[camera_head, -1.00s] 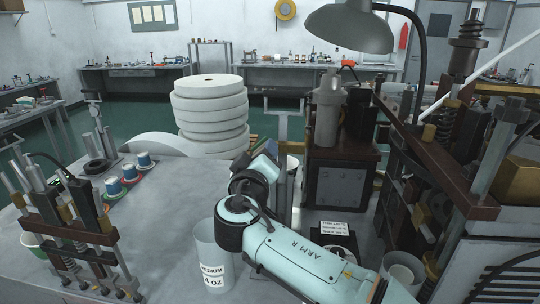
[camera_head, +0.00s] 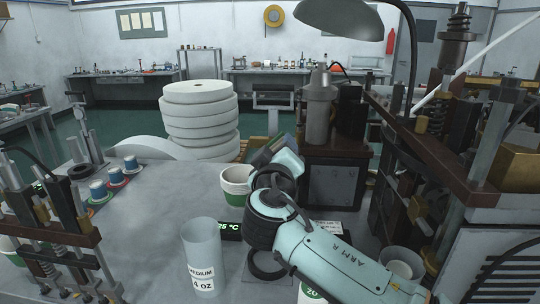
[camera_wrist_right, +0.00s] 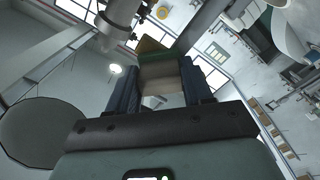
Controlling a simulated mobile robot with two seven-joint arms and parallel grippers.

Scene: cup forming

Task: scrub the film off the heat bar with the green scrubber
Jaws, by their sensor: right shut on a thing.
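My right gripper (camera_wrist_right: 160,88) is shut on a small block, the scrubber (camera_wrist_right: 160,72), with a pale body and a green and yellowish-brown end. In the head view my right gripper (camera_head: 273,152) is raised over the back of the grey table, left of the dark cabinet. The scrubber is mostly hidden there by my wrist. A black temperature display (camera_head: 229,230) with green digits stands on the table, partly behind my arm. I cannot make out the heat bar or its film for certain. My left gripper is not in view.
A green and white cup (camera_head: 236,183) stands just left of my right wrist. A clear "MEDIUM 4 OZ" cylinder (camera_head: 203,255) stands in front. A stack of white rolls (camera_head: 199,125) is behind. Machinery (camera_head: 430,170) crowds the right. The table's left middle (camera_head: 150,220) is clear.

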